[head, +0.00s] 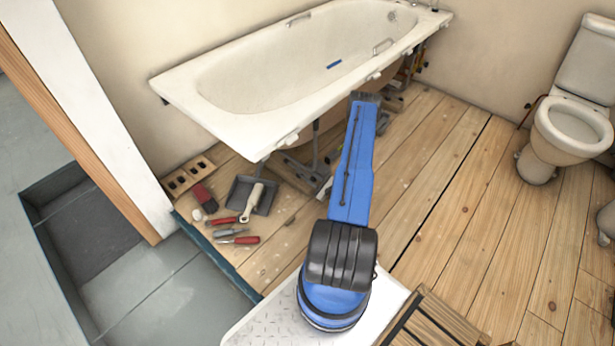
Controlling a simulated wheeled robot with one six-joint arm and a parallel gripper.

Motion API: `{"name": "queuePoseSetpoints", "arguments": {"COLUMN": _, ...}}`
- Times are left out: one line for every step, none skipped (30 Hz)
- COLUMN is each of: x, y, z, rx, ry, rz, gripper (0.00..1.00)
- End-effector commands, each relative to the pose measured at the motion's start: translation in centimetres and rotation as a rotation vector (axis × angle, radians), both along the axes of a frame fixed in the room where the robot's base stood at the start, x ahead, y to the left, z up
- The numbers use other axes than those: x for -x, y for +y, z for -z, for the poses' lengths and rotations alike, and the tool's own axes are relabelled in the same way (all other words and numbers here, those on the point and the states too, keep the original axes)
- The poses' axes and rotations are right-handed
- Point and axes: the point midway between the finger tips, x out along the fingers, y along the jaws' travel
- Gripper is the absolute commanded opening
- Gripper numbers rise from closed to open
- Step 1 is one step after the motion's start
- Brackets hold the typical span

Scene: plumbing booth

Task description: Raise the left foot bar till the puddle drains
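The white bathtub (268,75) stands along the wall on metal legs. A small blue object (334,64) lies in its basin; I cannot make out a clear puddle there. Under the near left end, a dark foot bar (299,170) with upright legs sits low by the floorboards. Its right part is partly hidden by the tub and my blue arm. My arm reaches from the lower middle toward the tub's front edge, ending in a dark joint. My gripper does not show; the arm likely hides it.
A dustpan (252,196), a red brush (204,197), red-handled tools (240,240) and a holed brick (188,176) lie left of my arm. A toilet (570,130) stands right. A wooden slatted piece (430,325) is near. The floorboards (450,190) between are clear.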

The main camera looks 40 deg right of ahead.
Motion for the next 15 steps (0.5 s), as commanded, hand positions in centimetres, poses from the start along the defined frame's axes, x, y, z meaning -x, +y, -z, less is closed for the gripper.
{"name": "queuePoseSetpoints", "arguments": {"x": 0.0, "y": 0.0, "z": 0.0, "rx": 0.000, "ry": 0.000, "rz": 0.000, "gripper": 0.00}}
{"name": "queuePoseSetpoints", "arguments": {"x": 0.0, "y": 0.0, "z": 0.0, "rx": 0.000, "ry": 0.000, "rz": 0.000, "gripper": 0.00}}
{"name": "queuePoseSetpoints", "arguments": {"x": 0.0, "y": 0.0, "z": 0.0, "rx": 0.000, "ry": 0.000, "rz": -0.001, "gripper": 0.00}}
{"name": "queuePoseSetpoints", "arguments": {"x": 0.0, "y": 0.0, "z": 0.0, "rx": 0.000, "ry": -0.001, "rz": -0.003, "gripper": 0.00}}
{"name": "queuePoseSetpoints", "arguments": {"x": 0.0, "y": -0.1, "z": 0.0, "rx": 0.000, "ry": -0.001, "rz": -0.007, "gripper": 0.00}}
{"name": "queuePoseSetpoints", "arguments": {"x": 0.0, "y": -0.2, "z": 0.0, "rx": 0.001, "ry": -0.002, "rz": -0.016, "gripper": 0.00}}
{"name": "queuePoseSetpoints", "arguments": {"x": -0.1, "y": -0.3, "z": -0.1, "rx": 0.002, "ry": -0.003, "rz": -0.025, "gripper": 0.00}}
{"name": "queuePoseSetpoints", "arguments": {"x": -0.1, "y": -0.4, "z": -0.1, "rx": 0.001, "ry": -0.004, "rz": -0.039, "gripper": 0.00}}
{"name": "queuePoseSetpoints", "arguments": {"x": -0.1, "y": -0.5, "z": -0.1, "rx": 0.001, "ry": -0.003, "rz": -0.060, "gripper": 0.00}}
{"name": "queuePoseSetpoints", "arguments": {"x": -0.1, "y": -0.6, "z": -0.1, "rx": 0.002, "ry": -0.003, "rz": -0.078, "gripper": 0.00}}
{"name": "queuePoseSetpoints", "arguments": {"x": -0.2, "y": -0.8, "z": -0.1, "rx": 0.003, "ry": -0.005, "rz": -0.099, "gripper": 0.00}}
{"name": "queuePoseSetpoints", "arguments": {"x": -0.2, "y": -0.9, "z": -0.1, "rx": 0.003, "ry": -0.004, "rz": -0.127, "gripper": 0.00}}
{"name": "queuePoseSetpoints", "arguments": {"x": -0.2, "y": -1.1, "z": -0.1, "rx": 0.004, "ry": -0.003, "rz": -0.148, "gripper": 0.00}}
{"name": "queuePoseSetpoints", "arguments": {"x": -0.2, "y": -1.2, "z": -0.1, "rx": 0.004, "ry": -0.004, "rz": -0.169, "gripper": 0.00}}
{"name": "queuePoseSetpoints", "arguments": {"x": -0.3, "y": -1.3, "z": -0.1, "rx": 0.004, "ry": -0.004, "rz": -0.197, "gripper": 0.00}}
